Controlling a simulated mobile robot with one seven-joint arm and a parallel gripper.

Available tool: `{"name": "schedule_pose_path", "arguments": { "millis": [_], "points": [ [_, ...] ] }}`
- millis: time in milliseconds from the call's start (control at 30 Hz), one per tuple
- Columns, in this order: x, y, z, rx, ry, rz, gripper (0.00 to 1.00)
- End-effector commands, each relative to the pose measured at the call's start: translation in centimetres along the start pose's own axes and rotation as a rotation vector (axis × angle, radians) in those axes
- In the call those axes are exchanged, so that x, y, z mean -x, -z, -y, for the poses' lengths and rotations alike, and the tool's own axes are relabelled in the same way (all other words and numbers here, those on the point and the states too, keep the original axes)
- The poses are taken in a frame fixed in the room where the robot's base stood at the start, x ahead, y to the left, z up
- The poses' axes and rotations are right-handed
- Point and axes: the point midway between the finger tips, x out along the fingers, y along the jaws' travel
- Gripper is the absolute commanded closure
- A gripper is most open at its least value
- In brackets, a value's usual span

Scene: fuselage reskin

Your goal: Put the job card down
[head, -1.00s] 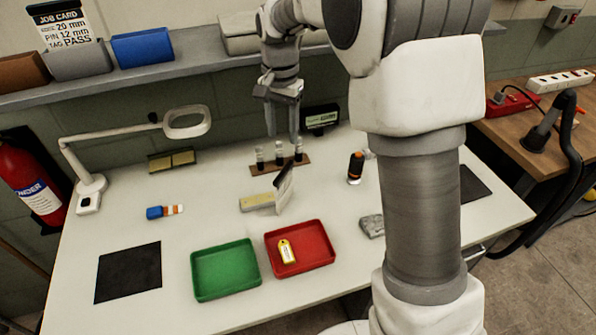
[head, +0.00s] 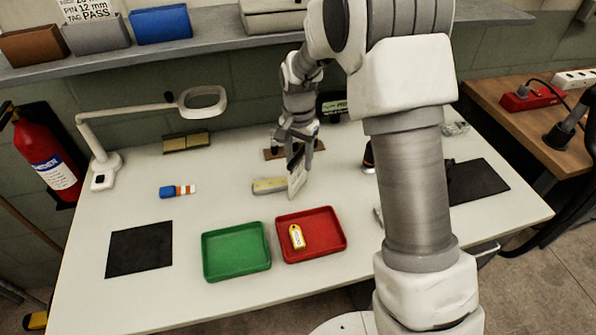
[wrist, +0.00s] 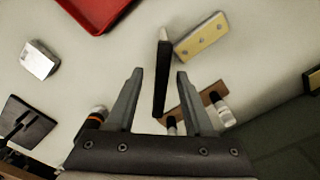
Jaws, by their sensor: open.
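In the wrist view my gripper (wrist: 159,78) is open, with gaps between the plate and both fingers. A printed sheet (head: 88,10) reading "PIN 12 mm, TAG PASS" is at the upper left, cut off by the frame.
The yellowish block (head: 268,185) is close beside the plate. A strip with several small pieces (wrist: 195,108) lies behind. A green tray (head: 237,270) and a red tray (head: 338,254) with a yellow tag (head: 297,237) are in front. Clear table lies left of the block.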

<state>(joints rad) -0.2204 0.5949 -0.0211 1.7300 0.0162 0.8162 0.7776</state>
Motion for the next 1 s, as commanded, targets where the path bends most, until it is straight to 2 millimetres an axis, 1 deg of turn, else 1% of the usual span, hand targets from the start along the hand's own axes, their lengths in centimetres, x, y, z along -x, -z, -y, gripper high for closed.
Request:
{"name": "schedule_pose_path", "arguments": {
  "millis": [33,200,300,500,533,567,600,667,800,833,1000],
  "points": [
    [-1.1,-0.2,0.0,0.001,-0.003,0.003,0.47],
    [-3.3,-0.3,0.0,0.0,-0.002,0.002,0.47],
    [-3.8,-0.3,0.0,0.0,-0.001,0.001,0.47],
    [-3.8,-0.3,0.0,0.001,-0.001,0.001,0.47],
    [-3.8,-0.3,0.0,0.001,-0.001,0.001,0.49],
    [-3.8,-0.3,0.0,0.001,-0.001,0.001,0.55],
    [-3.8,-0.3,0.0,0.001,-0.001,0.001,0.62],
    [-3.8,-0.3,0.0,0.001,-0.001,0.001,0.73],
    [-3.8,-0.3,0.0,0.001,0.0,0.0,0.98],
    [-3.8,-0.3,0.0,0.001,0.0,0.0,1.0],
    [-3.8,-0.3,0.0,0.001,0.0,0.0,1.0]
  ]
}}
